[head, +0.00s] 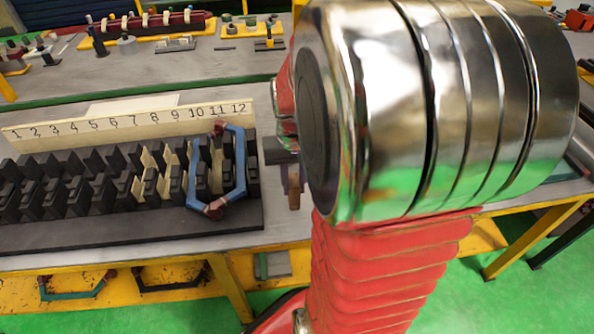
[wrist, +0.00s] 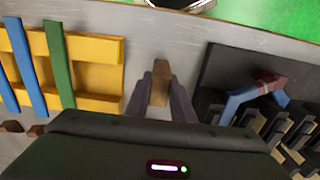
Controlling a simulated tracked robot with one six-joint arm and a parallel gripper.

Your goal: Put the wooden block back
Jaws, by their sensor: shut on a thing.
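My gripper (wrist: 160,98) is shut on a small brown wooden block (wrist: 161,80), which sticks out between the two dark fingers in the wrist view. In the head view, my gripper (head: 290,178) hangs just right of the black slotted stator, and the wooden block (head: 294,200) shows at its tips. The wrist view shows grey table surface around the block; I cannot tell how high above it the block is. My arm hides much of the right side of the head view.
The black stator (head: 100,236) stands left of my gripper, with a blue coil (head: 239,165) in its right-end slots and a numbered strip (head: 130,120) behind. A yellow rack (wrist: 95,77) with blue and green bars lies left in the wrist view. Grey table between is clear.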

